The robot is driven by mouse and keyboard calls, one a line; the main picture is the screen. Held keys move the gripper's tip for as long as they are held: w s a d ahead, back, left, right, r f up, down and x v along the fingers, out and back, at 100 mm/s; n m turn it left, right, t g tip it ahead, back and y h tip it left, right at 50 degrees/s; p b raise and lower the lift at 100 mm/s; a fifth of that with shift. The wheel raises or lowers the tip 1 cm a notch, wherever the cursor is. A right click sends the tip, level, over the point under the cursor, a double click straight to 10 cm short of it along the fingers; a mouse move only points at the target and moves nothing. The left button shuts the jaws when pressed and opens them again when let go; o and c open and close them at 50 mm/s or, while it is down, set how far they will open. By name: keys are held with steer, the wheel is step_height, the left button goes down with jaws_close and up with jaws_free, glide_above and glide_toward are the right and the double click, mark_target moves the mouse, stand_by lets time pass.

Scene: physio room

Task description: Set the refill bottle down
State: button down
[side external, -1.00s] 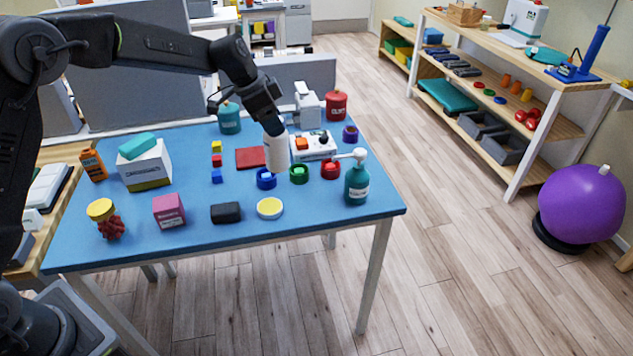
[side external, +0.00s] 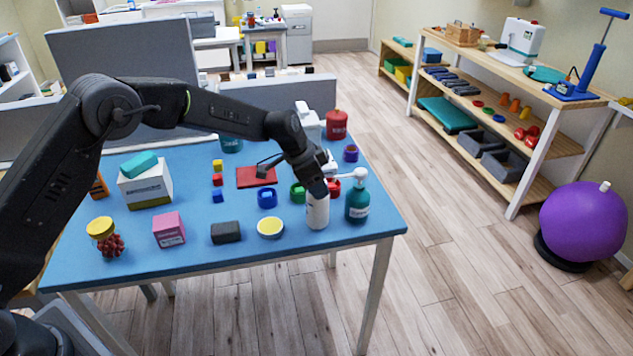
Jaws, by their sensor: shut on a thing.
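The white refill bottle (side external: 317,211) is upright in my gripper (side external: 318,188), near the front right of the blue table (side external: 200,256). My gripper is shut on its top from above, and the fingers are mostly hidden. The bottle's base is at or just above the tabletop; I cannot tell if it touches. A teal pump bottle (side external: 357,203) stands close to its right, with its white nozzle pointing towards my gripper.
Blue (side external: 267,198) and green (side external: 297,193) rings lie behind. A red mat (side external: 256,177) is farther back. The table's front edge is close.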

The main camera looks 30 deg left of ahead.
steer(key=shift+c, duration=2.3)
jaws_free()
steer(key=s+a+r+n, duration=0.1)
steer(key=s+a+r, duration=0.1)
steer(key=s+r, duration=0.5)
steer(key=s+a+r+n, duration=0.1)
steer(key=s+a+r, duration=0.2)
steer(key=r, duration=0.8)
steer(key=s+a+r+n+t+y, duration=0.15)
steer(key=s+r, duration=0.25)
steer(key=s, duration=0.7)
steer(key=s+a+f+n+y, duration=0.1)
steer(key=s+a+f+n, duration=0.2)
steer(key=s, duration=1.5)
steer(key=shift+s+n+t+y, duration=0.15)
steer(key=shift+n+t+y, duration=0.25)
steer(key=shift+n, duration=0.85)
